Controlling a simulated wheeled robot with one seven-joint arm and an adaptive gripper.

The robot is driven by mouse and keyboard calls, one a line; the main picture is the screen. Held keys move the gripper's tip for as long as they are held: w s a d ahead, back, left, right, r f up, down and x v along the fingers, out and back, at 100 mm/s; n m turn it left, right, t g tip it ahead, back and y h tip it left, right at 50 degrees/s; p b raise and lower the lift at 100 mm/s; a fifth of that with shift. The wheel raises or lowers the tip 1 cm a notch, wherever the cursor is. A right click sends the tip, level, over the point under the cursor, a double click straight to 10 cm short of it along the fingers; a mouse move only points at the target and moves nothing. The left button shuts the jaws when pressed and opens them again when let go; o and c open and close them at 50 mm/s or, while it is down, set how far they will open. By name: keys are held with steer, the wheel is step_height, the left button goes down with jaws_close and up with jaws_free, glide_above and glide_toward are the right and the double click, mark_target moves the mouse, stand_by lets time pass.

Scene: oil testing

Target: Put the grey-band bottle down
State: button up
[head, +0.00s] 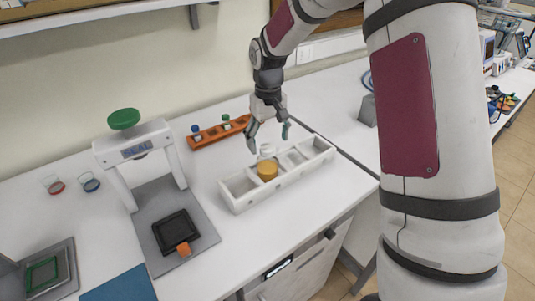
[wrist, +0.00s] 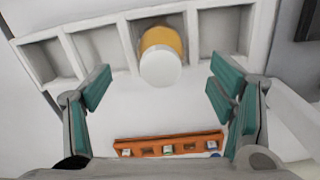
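A bottle with amber contents and a white cap (head: 267,170) stands upright in a compartment of the white rack (head: 240,204), second from the left in the head view. I cannot make out a grey band on it. In the wrist view the bottle (wrist: 161,62) shows cap towards the camera, inside the rack (wrist: 95,26). My gripper (head: 269,134) is just above and behind the bottle in the head view. In the wrist view its teal fingers (wrist: 160,90) are wide apart, with clear gaps to the bottle on both sides. It is open and holds nothing.
The rack's other compartments look empty. An orange rack (head: 204,140) with small capped vials stands behind, near the wall. A press marked SEAL (head: 137,148) stands to the left. Two small glasses (head: 90,182) are farther left. The table front before the rack is clear.

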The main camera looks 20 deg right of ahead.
step_height(320, 180, up, 3)
steer(key=shift+f, duration=0.15)
steer(key=s+r+t, duration=0.3)
steer(key=s+r, duration=1.1)
steer(key=s+r+m+t, duration=0.1)
steer(key=s+r+t, duration=0.1)
steer(key=s, duration=1.3)
steer(key=shift+s+r+m+t, duration=0.25)
steer(key=shift+m+t, duration=0.05)
steer(key=shift+m, duration=0.1)
